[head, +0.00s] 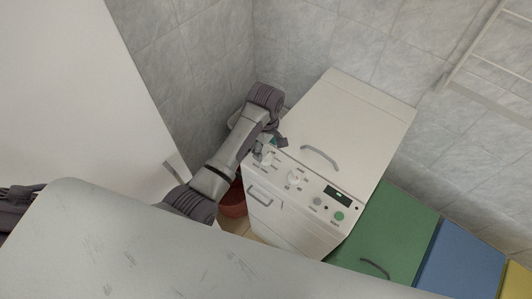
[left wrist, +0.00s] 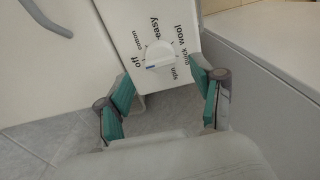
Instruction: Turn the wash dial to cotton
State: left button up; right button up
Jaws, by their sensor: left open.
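The washing machine (head: 335,115) stands by the wall with its sloped control panel (head: 318,193) in front. A white round dial (left wrist: 159,57) shows in the left wrist view, ringed by the words off, cotton, easy, wool, quick and spin. Its blue mark points toward off. In the head view this dial (head: 266,156) seems to be the one at the panel's left end, partly hidden by my gripper. My left gripper (head: 275,142) is open over that end. In the left wrist view its teal fingers (left wrist: 163,85) are spread near the dial, holding nothing.
A second dial (head: 295,180), buttons (head: 339,216) and a dark display (head: 338,196) lie further right on the panel. A lid handle (head: 320,157) sticks up behind. Green (head: 388,230) and blue (head: 462,265) boxes stand right. A reddish pot (head: 233,203) is below my arm.

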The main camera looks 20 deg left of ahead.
aim_at(266, 155)
pick_arm(q)
notch_tip(266, 155, down, 4)
jog(key=shift+s+r+p, duration=0.1)
jog(key=shift+r+p, duration=0.05)
jog(key=shift+p, duration=0.15)
jog(key=shift+f, duration=0.5)
pick_arm(e)
jog(key=shift+s+a+r, duration=0.1)
jog(key=shift+a+r, duration=0.35)
jog(key=shift+d, duration=0.1)
pick_arm(q)
jog(key=shift+c, duration=1.4)
jog(key=c, duration=0.9)
jog(key=shift+o, duration=0.2)
pick_arm(e)
jog(key=shift+d, duration=0.25)
